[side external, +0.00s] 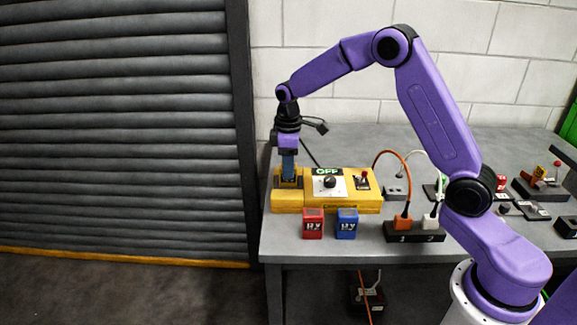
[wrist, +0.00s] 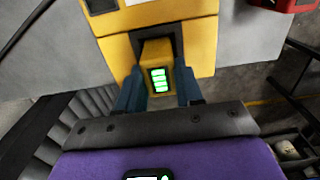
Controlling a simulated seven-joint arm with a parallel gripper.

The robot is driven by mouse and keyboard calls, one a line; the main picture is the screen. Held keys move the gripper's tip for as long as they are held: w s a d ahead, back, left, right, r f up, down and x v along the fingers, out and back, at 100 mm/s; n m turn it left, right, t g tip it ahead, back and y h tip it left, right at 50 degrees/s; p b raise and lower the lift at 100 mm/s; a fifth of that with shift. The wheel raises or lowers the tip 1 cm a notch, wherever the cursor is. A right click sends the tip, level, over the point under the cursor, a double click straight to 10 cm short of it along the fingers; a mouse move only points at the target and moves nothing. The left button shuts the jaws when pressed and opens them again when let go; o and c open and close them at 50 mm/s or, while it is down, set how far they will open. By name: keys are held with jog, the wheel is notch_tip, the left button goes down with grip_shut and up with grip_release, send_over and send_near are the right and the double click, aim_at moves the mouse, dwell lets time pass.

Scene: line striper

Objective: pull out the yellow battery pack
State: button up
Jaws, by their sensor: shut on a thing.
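The yellow battery pack (wrist: 157,53) sits in the dark slot at the end of the yellow machine (wrist: 112,50), with a green charge display on its face. How deep it sits is hard to tell. My gripper (wrist: 158,92) has its blue fingers shut on the pack, one on each side. In the side external view my gripper (side external: 289,165) points down over the left end of the yellow machine (side external: 340,203), and the pack is mostly hidden there by the fingers and slot. The machine's panel reads OFF above a dark knob (side external: 329,182).
A red 12 V pack (side external: 313,224) and a blue one (side external: 346,224) stand in front of the machine. A power strip (side external: 413,232) with orange and white plugs lies to their right. More small parts crowd the bench's right side. The bench's left edge is close to my gripper.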

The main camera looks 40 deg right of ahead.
jog(key=shift+r, duration=0.3)
jog(key=shift+r, duration=2.35)
